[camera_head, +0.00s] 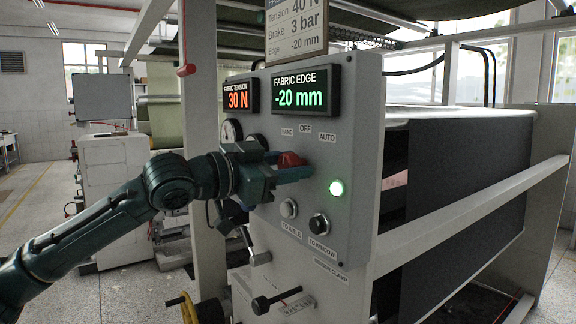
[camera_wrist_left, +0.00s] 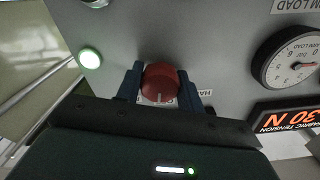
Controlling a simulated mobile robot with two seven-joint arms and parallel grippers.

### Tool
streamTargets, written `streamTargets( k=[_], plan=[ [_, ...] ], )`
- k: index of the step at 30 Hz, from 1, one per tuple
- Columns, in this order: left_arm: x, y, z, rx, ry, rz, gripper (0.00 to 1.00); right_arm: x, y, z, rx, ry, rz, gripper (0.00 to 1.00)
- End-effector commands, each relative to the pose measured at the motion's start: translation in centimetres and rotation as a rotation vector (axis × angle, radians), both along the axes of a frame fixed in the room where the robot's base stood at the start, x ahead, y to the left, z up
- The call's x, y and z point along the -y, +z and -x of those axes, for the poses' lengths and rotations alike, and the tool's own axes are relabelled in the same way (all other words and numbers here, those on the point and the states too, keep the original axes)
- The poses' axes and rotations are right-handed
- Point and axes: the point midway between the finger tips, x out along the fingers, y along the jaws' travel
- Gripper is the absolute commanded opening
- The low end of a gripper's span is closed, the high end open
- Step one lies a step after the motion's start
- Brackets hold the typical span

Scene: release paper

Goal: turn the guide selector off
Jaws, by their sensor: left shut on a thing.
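The guide selector is a red knob (camera_head: 291,159) on the grey control panel, below the HAND, OFF and AUTO labels (camera_head: 305,128). My left gripper (camera_head: 292,170) reaches in from the left and is shut on this knob. In the left wrist view the red knob (camera_wrist_left: 160,80) sits between the two fingers (camera_wrist_left: 161,88). A pale line on the knob points down that picture, toward lettering mostly hidden by the gripper. Part of the HAND label (camera_wrist_left: 205,93) shows to the right of the knob. My right gripper is not in view.
A lit green lamp (camera_head: 337,188) is right of the knob. Two push buttons (camera_head: 289,208) (camera_head: 319,224) sit below. The displays read 30 N (camera_head: 238,97) and -20 mm (camera_head: 300,97). A dark fabric roll (camera_head: 455,190) and a white rail (camera_head: 480,215) lie to the right.

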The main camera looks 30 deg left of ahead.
Motion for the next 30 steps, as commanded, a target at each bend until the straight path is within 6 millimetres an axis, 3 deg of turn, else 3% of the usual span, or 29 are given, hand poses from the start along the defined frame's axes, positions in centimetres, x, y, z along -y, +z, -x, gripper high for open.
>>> streamTargets(
  k=[12,27,28,30],
  plan=[
    [0.01,0.0,-0.01,-0.066,0.0,0.159,0.15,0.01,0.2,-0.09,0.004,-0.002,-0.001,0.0],
    [0.0,0.03,0.0,-0.071,0.0,0.174,0.15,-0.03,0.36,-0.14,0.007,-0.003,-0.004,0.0],
    [0.0,0.03,0.0,-0.071,0.0,0.174,0.4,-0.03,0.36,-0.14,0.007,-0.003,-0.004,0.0],
    [0.0,0.03,0.0,-0.071,0.0,0.173,0.46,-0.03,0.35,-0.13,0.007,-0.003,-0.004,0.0]
  ],
)
